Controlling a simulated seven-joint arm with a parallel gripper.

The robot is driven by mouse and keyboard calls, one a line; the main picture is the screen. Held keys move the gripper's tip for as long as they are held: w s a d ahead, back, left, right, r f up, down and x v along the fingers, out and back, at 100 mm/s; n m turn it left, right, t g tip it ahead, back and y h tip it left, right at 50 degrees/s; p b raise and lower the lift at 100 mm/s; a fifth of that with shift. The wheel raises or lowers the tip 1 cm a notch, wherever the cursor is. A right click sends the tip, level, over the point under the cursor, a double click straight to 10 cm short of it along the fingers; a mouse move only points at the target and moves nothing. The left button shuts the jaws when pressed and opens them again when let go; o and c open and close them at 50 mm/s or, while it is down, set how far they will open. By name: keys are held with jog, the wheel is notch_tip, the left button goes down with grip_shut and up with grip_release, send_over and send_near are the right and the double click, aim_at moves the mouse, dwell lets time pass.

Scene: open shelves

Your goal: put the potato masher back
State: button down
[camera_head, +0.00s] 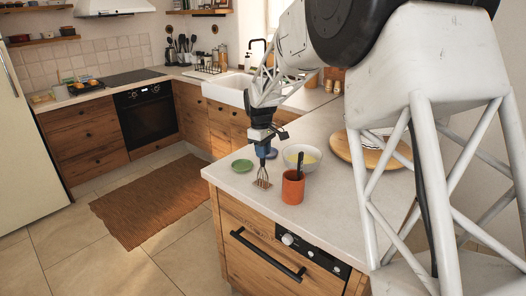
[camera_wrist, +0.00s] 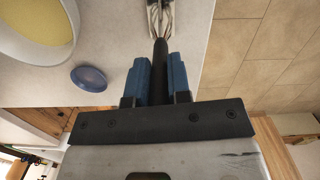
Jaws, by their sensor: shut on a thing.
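My gripper (camera_head: 264,153) is shut on the black handle of the potato masher and points down over the island counter. The masher's metal wire head (camera_head: 262,179) hangs below the fingers, close to the counter top; I cannot tell whether it touches. In the wrist view the black handle (camera_wrist: 160,68) lies between the two blue fingers (camera_wrist: 160,82), with the metal part beyond it.
A white bowl with yellow contents (camera_head: 302,155) stands behind the crock; it also shows in the wrist view (camera_wrist: 40,22). A small blue dish (camera_wrist: 89,79) is near the bowl. A green dish (camera_head: 242,166) lies left of the masher. A round wooden board (camera_head: 352,148) is farther right. The counter's front edge is close.

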jog(key=shift+f, duration=0.15)
jog(key=c, duration=1.1)
grip_release()
jog(key=shift+o, duration=0.2)
jog(key=r, duration=1.2)
jog(key=shift+w+a+r, duration=0.15)
jog(key=shift+w+a, duration=0.1)
jog(key=shift+a, duration=0.1)
jog(key=shift+s, duration=0.1)
